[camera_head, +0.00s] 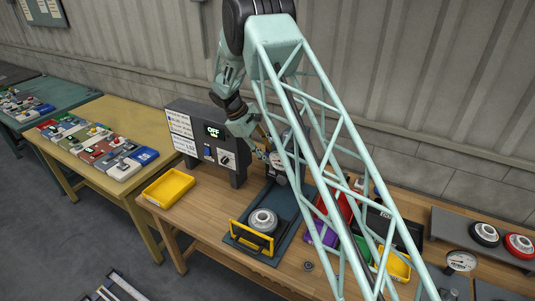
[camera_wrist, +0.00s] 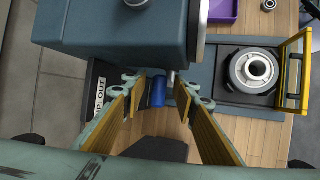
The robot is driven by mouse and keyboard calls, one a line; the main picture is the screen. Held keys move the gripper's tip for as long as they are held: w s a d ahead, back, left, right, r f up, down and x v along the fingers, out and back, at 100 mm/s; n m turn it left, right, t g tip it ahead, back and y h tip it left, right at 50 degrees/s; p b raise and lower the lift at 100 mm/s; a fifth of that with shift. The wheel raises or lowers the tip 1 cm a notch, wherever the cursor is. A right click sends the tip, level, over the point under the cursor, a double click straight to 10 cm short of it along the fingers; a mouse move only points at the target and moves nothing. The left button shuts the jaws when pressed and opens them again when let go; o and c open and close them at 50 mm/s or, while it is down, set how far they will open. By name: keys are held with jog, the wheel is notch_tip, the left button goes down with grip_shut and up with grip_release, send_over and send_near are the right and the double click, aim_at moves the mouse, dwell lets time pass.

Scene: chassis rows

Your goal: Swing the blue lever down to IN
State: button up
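In the wrist view the blue lever (camera_wrist: 158,92) shows as a short blue block below the edge of a dark grey-blue machine body (camera_wrist: 120,30). My gripper (camera_wrist: 158,88) is open, with one finger to the left of the lever and one to the right, and gaps seem to show on both sides. A label reading "UP: OUT" (camera_wrist: 98,88) is left of the lever, partly behind my left finger. In the head view my gripper (camera_head: 260,150) is at the machine behind the plate, and the lever cannot be made out there.
A grey base plate holds a round metal part (camera_head: 263,220) with a yellow guard handle (camera_head: 250,238) in front. A control box (camera_head: 188,140) showing OFF stands left of my gripper. A yellow tray (camera_head: 168,188) sits at the bench's left. Bins and gauges crowd the right.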

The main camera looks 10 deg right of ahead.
grip_shut()
